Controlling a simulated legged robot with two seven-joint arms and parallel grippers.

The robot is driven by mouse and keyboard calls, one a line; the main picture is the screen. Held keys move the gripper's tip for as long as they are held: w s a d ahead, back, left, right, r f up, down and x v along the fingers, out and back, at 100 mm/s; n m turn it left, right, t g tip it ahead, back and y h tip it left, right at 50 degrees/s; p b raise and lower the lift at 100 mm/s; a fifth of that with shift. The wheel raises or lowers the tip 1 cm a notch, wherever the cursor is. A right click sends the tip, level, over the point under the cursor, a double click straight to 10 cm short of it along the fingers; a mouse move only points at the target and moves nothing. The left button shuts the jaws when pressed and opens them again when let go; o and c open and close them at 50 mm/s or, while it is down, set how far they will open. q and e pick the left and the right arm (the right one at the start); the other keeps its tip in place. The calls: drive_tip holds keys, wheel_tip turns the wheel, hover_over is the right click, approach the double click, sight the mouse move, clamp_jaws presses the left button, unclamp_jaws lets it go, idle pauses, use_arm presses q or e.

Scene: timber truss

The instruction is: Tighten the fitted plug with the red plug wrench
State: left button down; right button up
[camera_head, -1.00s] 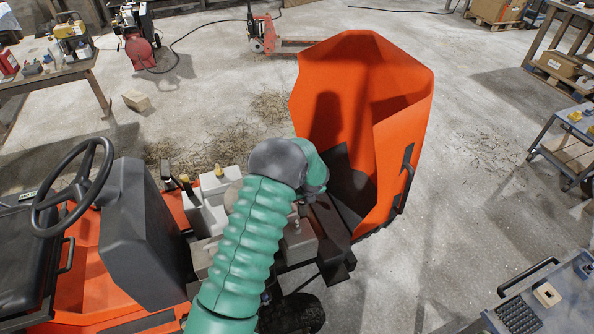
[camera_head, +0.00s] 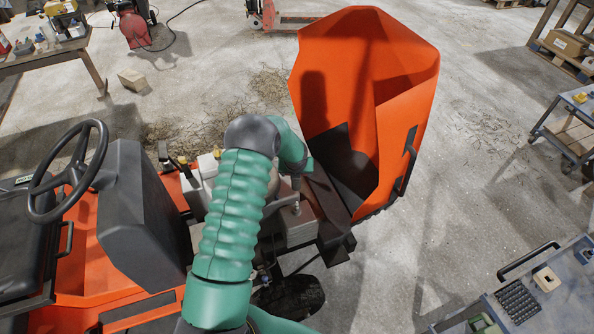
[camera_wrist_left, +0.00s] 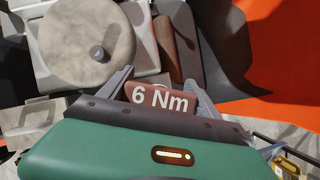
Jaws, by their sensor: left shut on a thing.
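In the left wrist view my left gripper (camera_wrist_left: 160,84) is shut on the red plug wrench (camera_wrist_left: 160,97), a dull red piece marked "6 Nm" between its fingers. The wrench's lower end and the fitted plug are hidden or cannot be made out. In the head view my green arm reaches over the engine (camera_head: 205,190) of an orange ride-on machine, and its wrist bends down on the engine's right side. A small upright metal part (camera_head: 297,207) shows just below the wrist; I cannot tell what it is. My right gripper is not in view.
The orange hood (camera_head: 345,70) stands open just beyond the wrist. The steering wheel (camera_head: 70,180) and dark console (camera_head: 140,230) are at left. A grey cart (camera_head: 545,300) is at lower right. A round beige cover (camera_wrist_left: 88,45) lies close to the gripper.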

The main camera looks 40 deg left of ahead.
use_arm(q)
drive_tip(key=f+b, duration=0.1)
drive_tip(key=f, duration=0.1)
drive_tip(key=f+b, duration=0.3)
drive_tip(key=f, duration=0.2)
drive_tip(key=shift+d, duration=0.35)
drive_tip(key=shift+a+f+b, duration=0.25)
drive_tip(key=shift+f+b, duration=0.25)
drive_tip(key=shift+f, duration=0.35)
drive_tip(key=shift+d+r, duration=0.15)
drive_tip(key=shift+d, duration=0.05)
drive_tip(key=shift+a+p, duration=0.2)
drive_tip(key=shift+p, duration=0.1)
drive_tip(key=shift+d, duration=0.15)
drive_tip(key=shift+f, duration=0.25)
drive_tip(key=shift+f+b, duration=1.75)
drive_tip(key=shift+f, duration=1)
